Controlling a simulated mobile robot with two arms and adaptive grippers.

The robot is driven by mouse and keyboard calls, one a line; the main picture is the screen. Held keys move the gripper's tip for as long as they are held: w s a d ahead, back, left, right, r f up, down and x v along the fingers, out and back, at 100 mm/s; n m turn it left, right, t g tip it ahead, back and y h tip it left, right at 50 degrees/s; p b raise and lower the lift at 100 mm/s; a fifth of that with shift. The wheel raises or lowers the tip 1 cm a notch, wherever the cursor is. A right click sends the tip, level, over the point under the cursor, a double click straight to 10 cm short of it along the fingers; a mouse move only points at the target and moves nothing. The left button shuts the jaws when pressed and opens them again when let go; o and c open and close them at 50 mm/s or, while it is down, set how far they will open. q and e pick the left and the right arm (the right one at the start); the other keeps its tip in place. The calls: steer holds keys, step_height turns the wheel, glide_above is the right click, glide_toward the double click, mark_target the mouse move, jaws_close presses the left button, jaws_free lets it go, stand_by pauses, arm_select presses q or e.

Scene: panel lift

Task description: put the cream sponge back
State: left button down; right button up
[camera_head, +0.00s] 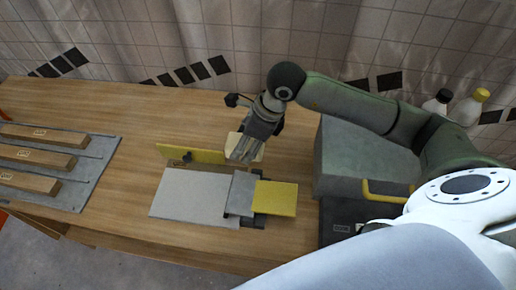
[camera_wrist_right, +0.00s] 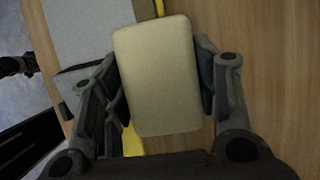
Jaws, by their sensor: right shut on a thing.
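The cream sponge (camera_wrist_right: 157,75) is held between the two fingers of my right gripper (camera_wrist_right: 160,88) in the right wrist view. In the head view the sponge (camera_head: 233,146) shows partly behind the right gripper (camera_head: 247,150), over the wooden table near the yellow strip. The sponge's underside and any gap to the table are hidden, so I cannot tell whether it touches. My left gripper does not show clearly in either view.
A light grey panel (camera_head: 185,196) lies on the table (camera_head: 130,125), with a yellow strip (camera_head: 190,154) behind it and a yellow plate (camera_head: 276,198) at its right. A grey block (camera_head: 350,160) stands right. A rack (camera_head: 75,190) with wooden bars is left.

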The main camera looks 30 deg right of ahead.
steer(key=d+f, duration=0.1)
steer(key=w+d+f, duration=0.1)
steer(key=f, duration=0.1)
steer(key=d+f, duration=0.2)
steer(key=shift+w+f+p, duration=0.1)
steer(key=shift+w+p, duration=0.2)
steer(key=shift+p, duration=0.1)
steer(key=f, duration=0.1)
steer(key=f+p, duration=0.1)
steer(key=f, duration=0.1)
steer(key=shift+d, duration=0.3)
steer(key=shift+w+f, duration=0.1)
steer(key=shift+f, duration=0.25)
steer(key=shift+f, duration=0.1)
steer(key=shift+f, duration=0.15)
steer(key=o, duration=1)
